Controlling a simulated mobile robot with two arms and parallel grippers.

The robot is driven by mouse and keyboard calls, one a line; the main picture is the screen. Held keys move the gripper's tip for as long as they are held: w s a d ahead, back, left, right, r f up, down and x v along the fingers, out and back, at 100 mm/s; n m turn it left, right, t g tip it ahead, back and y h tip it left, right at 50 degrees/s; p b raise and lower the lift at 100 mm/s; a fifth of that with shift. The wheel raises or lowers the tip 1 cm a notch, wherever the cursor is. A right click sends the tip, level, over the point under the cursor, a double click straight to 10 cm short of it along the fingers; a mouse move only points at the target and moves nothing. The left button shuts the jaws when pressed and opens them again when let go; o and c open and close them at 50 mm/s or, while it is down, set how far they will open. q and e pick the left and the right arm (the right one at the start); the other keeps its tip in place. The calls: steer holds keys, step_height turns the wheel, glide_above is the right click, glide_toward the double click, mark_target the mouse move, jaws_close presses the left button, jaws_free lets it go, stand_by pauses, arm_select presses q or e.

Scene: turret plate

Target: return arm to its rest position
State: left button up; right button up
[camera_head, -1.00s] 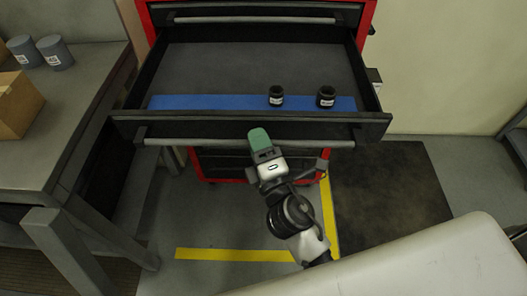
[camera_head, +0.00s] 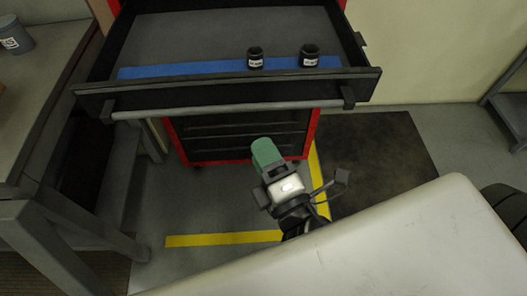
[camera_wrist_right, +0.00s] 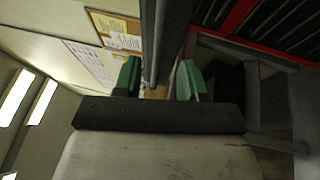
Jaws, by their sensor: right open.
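My right gripper (camera_head: 266,153) has green fingertips and shows in the lower middle of the head view, below the open drawer's front handle and apart from it in the picture. In the right wrist view the two green fingers (camera_wrist_right: 158,78) stand apart with nothing gripped between them. A dark bar shows beyond the gap. My left gripper is in neither view.
The open drawer (camera_head: 240,90) of the red tool cabinet holds two black cylinders, one (camera_head: 255,58) left of the other (camera_head: 310,56), by a blue strip (camera_head: 190,70). A grey table (camera_head: 30,120) stands at left. Floor around the yellow tape (camera_head: 220,240) is clear.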

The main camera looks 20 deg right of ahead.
steer(key=s+f+m+g, duration=0.2)
steer(key=f+m+g, duration=0.25)
steer(key=f, duration=1.45)
steer(key=s+f+m+g, duration=0.1)
steer(key=f+m+g, duration=0.3)
steer(key=f, duration=1.5)
steer(key=s+d+f+m+g+h, duration=0.1)
steer(key=s+d+f+m+g, duration=0.3)
steer(key=s+f, duration=0.6)
steer(key=s+d+f+m+g+h, duration=0.1)
steer(key=s+d+f+m+g, duration=0.4)
steer(key=s+d+f, duration=0.3)
steer(key=s+f+g, duration=0.1)
steer(key=s+f, duration=0.2)
steer(key=s, duration=0.2)
steer(key=shift+s+d+f, duration=0.15)
steer(key=shift+d+f, duration=0.05)
steer(key=shift+d, duration=0.15)
